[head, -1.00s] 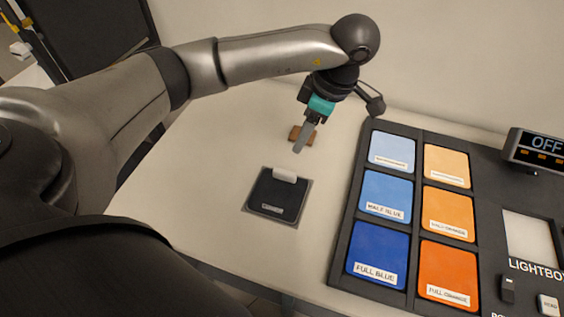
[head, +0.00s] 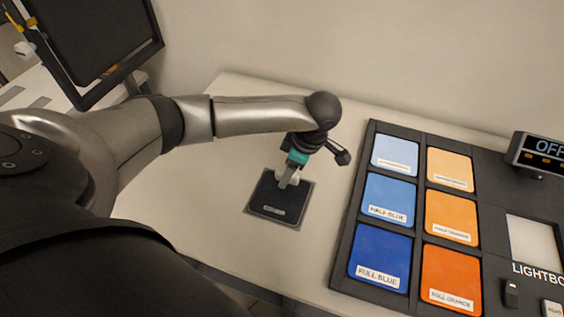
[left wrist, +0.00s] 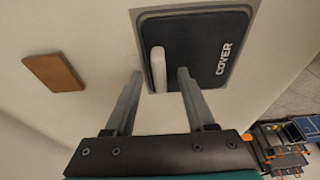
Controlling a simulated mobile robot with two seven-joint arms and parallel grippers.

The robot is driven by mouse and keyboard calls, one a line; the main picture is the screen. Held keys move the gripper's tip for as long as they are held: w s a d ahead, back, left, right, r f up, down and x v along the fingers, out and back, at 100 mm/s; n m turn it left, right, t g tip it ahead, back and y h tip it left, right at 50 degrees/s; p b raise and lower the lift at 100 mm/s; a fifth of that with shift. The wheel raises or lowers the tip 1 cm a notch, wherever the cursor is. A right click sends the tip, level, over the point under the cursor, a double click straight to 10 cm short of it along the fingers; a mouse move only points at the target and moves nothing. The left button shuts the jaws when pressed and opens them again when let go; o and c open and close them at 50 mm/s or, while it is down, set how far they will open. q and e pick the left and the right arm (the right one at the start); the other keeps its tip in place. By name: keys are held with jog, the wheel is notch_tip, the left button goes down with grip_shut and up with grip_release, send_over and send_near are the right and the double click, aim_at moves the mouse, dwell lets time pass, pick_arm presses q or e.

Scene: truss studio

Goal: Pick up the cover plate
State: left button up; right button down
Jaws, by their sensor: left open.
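The cover plate (head: 268,199) is a dark square with a pale raised handle, lying flat on the table at the middle of the head view. In the left wrist view the plate (left wrist: 205,45) bears the word COVER, and its pale handle (left wrist: 158,69) stands near one edge. My left gripper (head: 285,184) is over the handle side of the plate. In the left wrist view its open fingers (left wrist: 160,75) point at the plate, one to each side of the handle, with nothing held. I cannot tell whether they touch it. My right gripper is not in view.
A black rack (head: 342,238) of blue and orange panels stands to the right of the plate, with a lightbox (head: 532,243) beyond it. A small brown block (left wrist: 55,71) lies on the table beside the plate. The table left of the plate is bare.

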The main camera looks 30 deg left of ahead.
pick_arm(q)
grip_shut()
dwell(0.4)
